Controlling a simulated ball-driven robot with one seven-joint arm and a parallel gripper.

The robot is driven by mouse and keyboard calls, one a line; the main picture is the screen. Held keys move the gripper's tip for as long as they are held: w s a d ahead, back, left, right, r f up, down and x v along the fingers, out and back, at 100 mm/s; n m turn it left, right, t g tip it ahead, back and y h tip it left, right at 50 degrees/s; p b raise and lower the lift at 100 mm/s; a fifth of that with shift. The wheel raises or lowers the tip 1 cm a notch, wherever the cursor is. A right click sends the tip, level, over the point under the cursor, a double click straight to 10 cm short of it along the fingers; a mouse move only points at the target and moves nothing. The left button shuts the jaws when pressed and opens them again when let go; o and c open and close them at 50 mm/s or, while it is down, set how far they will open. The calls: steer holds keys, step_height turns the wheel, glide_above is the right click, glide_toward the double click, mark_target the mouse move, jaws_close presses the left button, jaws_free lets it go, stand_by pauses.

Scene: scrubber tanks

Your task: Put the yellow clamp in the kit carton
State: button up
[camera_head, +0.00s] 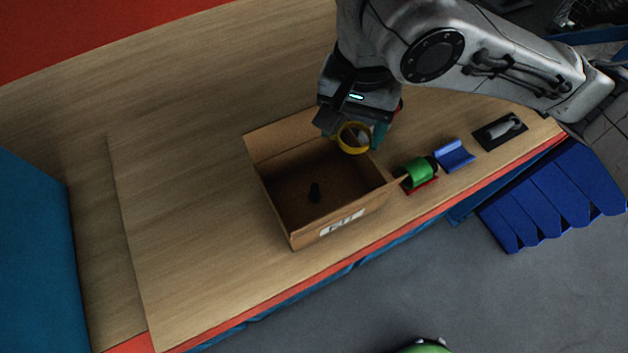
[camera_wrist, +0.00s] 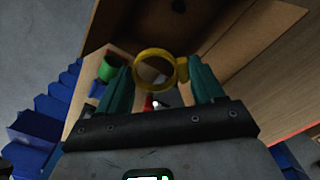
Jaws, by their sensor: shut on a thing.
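The yellow clamp (camera_head: 354,138) is a ring held in my gripper (camera_head: 352,132), over the far right corner of the open kit carton (camera_head: 328,228). In the wrist view the clamp (camera_wrist: 153,54) sits between the teal fingertips of my gripper (camera_wrist: 158,80), with its ring facing the camera. The carton, with a white label on its front, stands on the wooden bench with its flaps open. A small dark object (camera_head: 314,192) lies on its floor. The carton also shows in the wrist view (camera_wrist: 225,25). The clamp appears above the carton's rim, not resting on its floor.
Right of the carton on the bench are a green cylindrical part (camera_head: 418,172) by a red piece, a blue curved holder (camera_head: 455,155) and a black plate with a grey handle (camera_head: 501,132). Blue bins (camera_head: 550,195) stand below the bench's right end. The bench left of the carton is clear.

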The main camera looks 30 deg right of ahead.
steer(key=f+b, duration=0.1)
steer(key=b, duration=0.5)
glide_above(340, 186)
step_height(340, 186, down, 6)
steer(key=shift+f, duration=5)
steer(key=shift+f+b, duration=0.2)
steer(key=shift+b, duration=0.15)
steer(key=o, duration=0.7)
steer(key=shift+o, duration=0.2)
steer(key=shift+r, duration=0.15)
step_height(340, 186, up, 12)
steer(key=p, duration=0.1)
